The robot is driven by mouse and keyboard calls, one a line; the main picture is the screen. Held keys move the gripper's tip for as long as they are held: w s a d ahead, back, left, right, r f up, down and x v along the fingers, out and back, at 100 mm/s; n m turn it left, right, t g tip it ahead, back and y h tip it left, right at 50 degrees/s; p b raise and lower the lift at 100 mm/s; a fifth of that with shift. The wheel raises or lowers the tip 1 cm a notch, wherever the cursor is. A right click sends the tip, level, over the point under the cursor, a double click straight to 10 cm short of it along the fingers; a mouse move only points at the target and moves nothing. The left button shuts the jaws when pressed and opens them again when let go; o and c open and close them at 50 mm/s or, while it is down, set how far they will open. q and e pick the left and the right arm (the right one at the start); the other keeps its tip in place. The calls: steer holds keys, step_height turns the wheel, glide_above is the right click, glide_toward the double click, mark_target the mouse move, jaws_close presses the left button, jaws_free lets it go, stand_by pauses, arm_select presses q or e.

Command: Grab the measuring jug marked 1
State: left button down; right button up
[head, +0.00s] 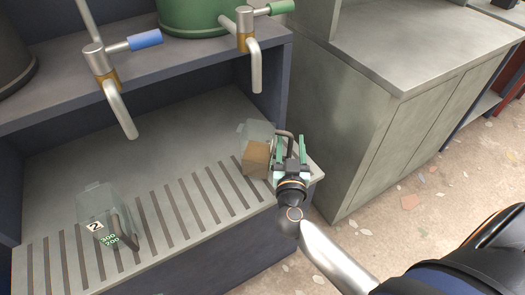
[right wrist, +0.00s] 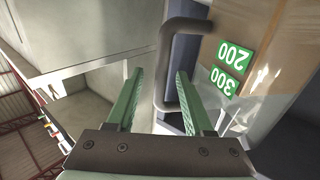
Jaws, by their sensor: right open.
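A clear measuring jug (head: 256,130) with brown contents stands at the right end of the slotted tray. Its green 200 and 300 labels (right wrist: 228,66) show in the right wrist view, but no jug number is visible on it. My right gripper (head: 290,147) is open at its handle side. In the right wrist view the grey handle (right wrist: 164,62) shows between the open fingers, apparently not gripped. A second clear jug (head: 92,203), marked 2 with 300 and 200 labels, stands empty-looking at the left of the tray. My left gripper is out of view.
The slotted tray (head: 183,208) is clear between the jugs. Above it, a shelf carries a green vessel (head: 190,14) and taps with a blue handle (head: 145,39) and a green handle (head: 281,6).

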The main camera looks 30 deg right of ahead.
jaws_close()
stand_by(0.3)
stand_by(1.1)
